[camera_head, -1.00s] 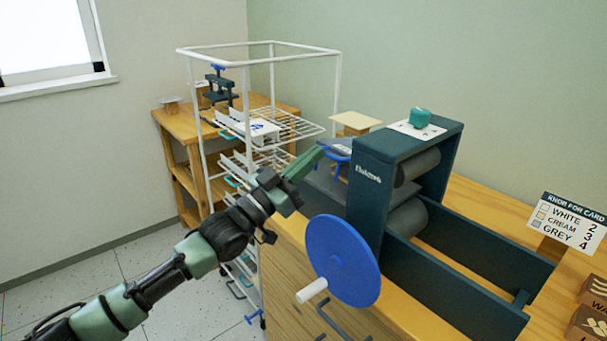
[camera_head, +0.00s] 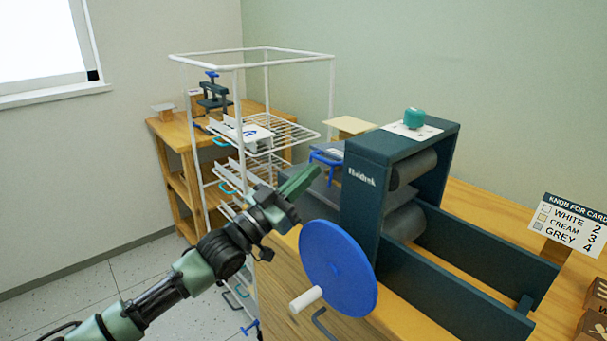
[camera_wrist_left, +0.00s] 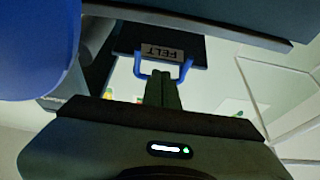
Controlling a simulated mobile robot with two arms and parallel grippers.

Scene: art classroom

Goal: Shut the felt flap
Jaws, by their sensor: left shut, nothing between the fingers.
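The felt flap (camera_wrist_left: 128,38) is a dark panel with a "FELT" label and a blue loop handle (camera_wrist_left: 186,68) in the left wrist view. In the head view its blue handle (camera_head: 326,157) shows at the back left side of the dark roller press (camera_head: 366,190). My left gripper (camera_head: 312,176) is shut and empty, with its green fingers pointing up and right, just below the handle in the picture. In the wrist view the fingertips (camera_wrist_left: 163,76) appear between the sides of the handle loop; I cannot tell whether they touch it. My right gripper is not in view.
A blue crank wheel (camera_head: 338,268) with a white knob stands close right of my left arm. A white wire rack (camera_head: 236,68) stands behind the arm. A wooden table (camera_head: 160,130) is at the back. A card sign (camera_head: 568,222) stands on the right of the counter.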

